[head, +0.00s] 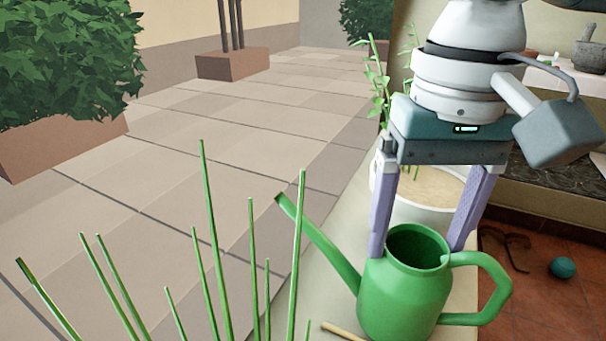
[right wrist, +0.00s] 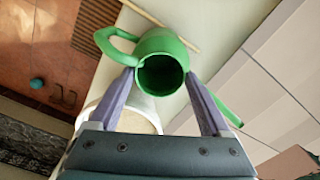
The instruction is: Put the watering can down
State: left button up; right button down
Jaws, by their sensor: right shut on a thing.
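The green watering can (head: 405,295) is upright in the head view, with its spout to the left and its handle to the right. My right gripper (head: 415,240) comes down from above, with its two fingers on either side of the can's rim, and is shut on it. The right wrist view shows the can (right wrist: 163,50) from above, with the fingertips of the gripper (right wrist: 162,80) against its sides. The can is over or on a pale ledge (head: 335,285); whether its base touches is hidden below the frame. My left gripper is not in view.
A white pot (head: 425,205) with a plant stands just behind the can. Thin green stalks (head: 210,245) rise at the front left. A wooden stick (head: 343,331) lies on the ledge beside the can. A teal ball (head: 563,267) lies on the red floor tiles at right.

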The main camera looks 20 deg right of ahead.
jog(key=w, duration=0.1)
jog(key=w+b, duration=0.1)
jog(key=w+f, duration=0.1)
jog(key=shift+w+d+b, duration=0.25)
jog(key=shift+w+b, duration=0.05)
jog(key=shift+b, duration=0.1)
jog(key=shift+f, duration=0.25)
jog(key=shift+s, duration=0.1)
grip_release()
jog(key=shift+f, duration=0.1)
